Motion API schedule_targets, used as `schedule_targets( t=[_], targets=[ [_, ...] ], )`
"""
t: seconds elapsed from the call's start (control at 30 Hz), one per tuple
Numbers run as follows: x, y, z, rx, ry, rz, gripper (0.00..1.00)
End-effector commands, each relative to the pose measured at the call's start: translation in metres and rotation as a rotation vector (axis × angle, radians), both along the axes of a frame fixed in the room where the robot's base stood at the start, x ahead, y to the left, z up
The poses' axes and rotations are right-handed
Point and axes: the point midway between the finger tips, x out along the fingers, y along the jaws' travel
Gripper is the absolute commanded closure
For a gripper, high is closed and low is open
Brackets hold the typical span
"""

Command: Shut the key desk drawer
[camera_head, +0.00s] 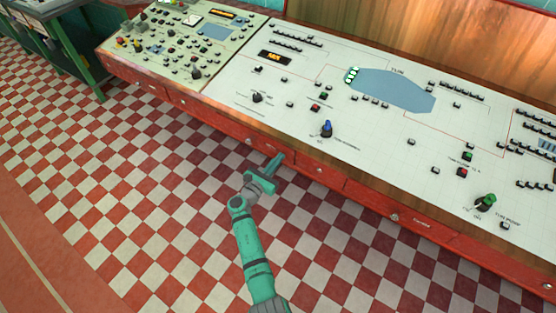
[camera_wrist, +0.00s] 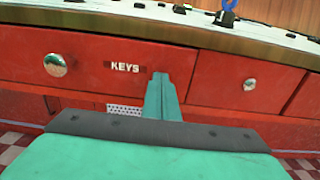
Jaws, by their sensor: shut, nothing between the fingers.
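The key drawer (camera_wrist: 95,68) is a red drawer front with a white KEYS label and a round metal knob (camera_wrist: 55,65), in the wrist view. In the head view the drawer (camera_head: 236,134) sits under the front edge of the control desk. I cannot tell for sure whether its front is flush with the drawer to its right. My gripper (camera_head: 279,157) is shut and empty, close to the right part of the drawer front. In the wrist view its fingertips (camera_wrist: 160,76) overlap the front just right of the label; contact is unclear.
Another red drawer (camera_wrist: 245,85) with a knob lies to the right. The white control desk top (camera_head: 290,80) with switches and knobs overhangs the drawers. The red and white checkered floor (camera_head: 150,200) in front is clear.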

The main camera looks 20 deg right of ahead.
Motion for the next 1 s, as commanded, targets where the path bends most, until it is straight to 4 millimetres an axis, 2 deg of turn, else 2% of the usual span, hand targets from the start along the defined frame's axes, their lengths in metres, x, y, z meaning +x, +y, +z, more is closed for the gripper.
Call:
schedule_targets(
  t=[0.17, 0.4, 0.6, 0.8, 1.0],
  targets=[
    [-0.011, 0.021, 0.001, 0.001, -0.003, 0.002, 1.0],
    [-0.042, 0.064, 0.0, -0.002, -0.002, 0.005, 1.0],
    [-0.064, 0.092, 0.0, -0.003, -0.001, 0.003, 1.0],
    [-0.076, 0.107, 0.0, -0.003, -0.001, 0.003, 1.0],
    [-0.078, 0.109, 0.0, -0.003, -0.001, 0.001, 1.0]
  ],
)
